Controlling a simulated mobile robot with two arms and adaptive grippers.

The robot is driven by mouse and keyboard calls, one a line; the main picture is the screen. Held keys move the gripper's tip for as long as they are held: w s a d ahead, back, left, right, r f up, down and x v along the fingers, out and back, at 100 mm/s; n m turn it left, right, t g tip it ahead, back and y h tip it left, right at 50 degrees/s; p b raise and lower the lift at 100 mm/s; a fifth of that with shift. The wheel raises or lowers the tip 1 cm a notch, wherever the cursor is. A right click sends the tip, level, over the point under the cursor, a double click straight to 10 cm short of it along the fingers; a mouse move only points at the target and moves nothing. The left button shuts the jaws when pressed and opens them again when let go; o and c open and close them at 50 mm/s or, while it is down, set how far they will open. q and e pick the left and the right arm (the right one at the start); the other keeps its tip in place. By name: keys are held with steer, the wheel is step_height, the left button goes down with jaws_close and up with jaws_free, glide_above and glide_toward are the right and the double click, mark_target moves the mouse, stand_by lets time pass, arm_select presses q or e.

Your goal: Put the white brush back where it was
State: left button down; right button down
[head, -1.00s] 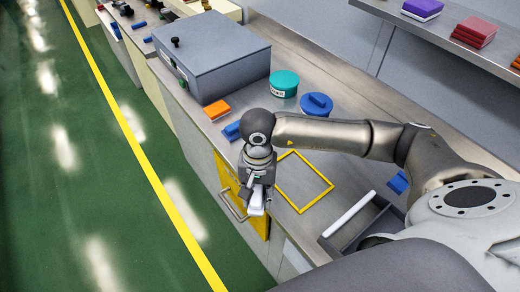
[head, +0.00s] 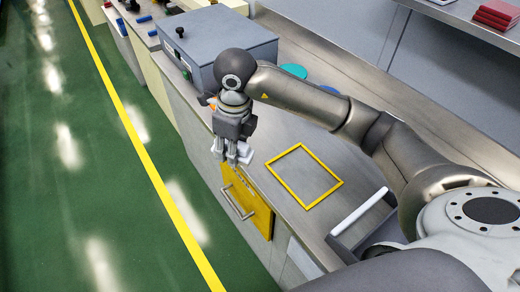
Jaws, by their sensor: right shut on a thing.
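My right gripper (head: 232,158) points down near the front edge of the steel counter, just above the yellow cabinet door. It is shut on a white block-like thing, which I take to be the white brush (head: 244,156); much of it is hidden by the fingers. I cannot tell whether the brush touches the counter. An orange block (head: 212,104) shows only as a sliver behind the gripper. My left gripper is not in view.
A yellow square outline (head: 305,176) on the counter is empty. A grey tray (head: 350,241) with a white bar (head: 359,212) lies at the right. A grey box (head: 225,47), a teal lid (head: 294,71) and a blue lid (head: 330,89) stand behind my arm.

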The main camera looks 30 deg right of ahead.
steer(key=m, duration=0.1)
steer(key=w+r+m, duration=0.1)
steer(key=m, duration=0.1)
steer(key=m+b, duration=0.1)
steer(key=m, duration=0.1)
steer(key=shift+w+a+r, duration=0.35)
steer(key=shift+w+a, duration=0.05)
steer(key=shift+r+m+h, duration=0.1)
steer(key=shift+m+h, duration=0.2)
steer(key=shift+m, duration=0.1)
steer(key=shift+w+d, duration=0.2)
steer(key=w+d+f+p, duration=0.2)
steer(key=w+d+f, duration=0.2)
steer(key=d, duration=0.4)
steer(key=p, duration=0.1)
glide_above(259, 146)
steer(key=f, duration=0.5)
steer(key=shift+s+a, duration=0.2)
steer(key=shift+s, duration=0.05)
steer(key=f, duration=0.1)
steer(key=f+p, duration=0.1)
steer(key=f, duration=0.1)
steer(key=shift+d+f+p, duration=0.1)
steer(key=shift+d+p, duration=0.15)
steer(key=shift+p, duration=0.05)
steer(key=shift+w+f, duration=0.1)
steer(key=shift+f, duration=0.2)
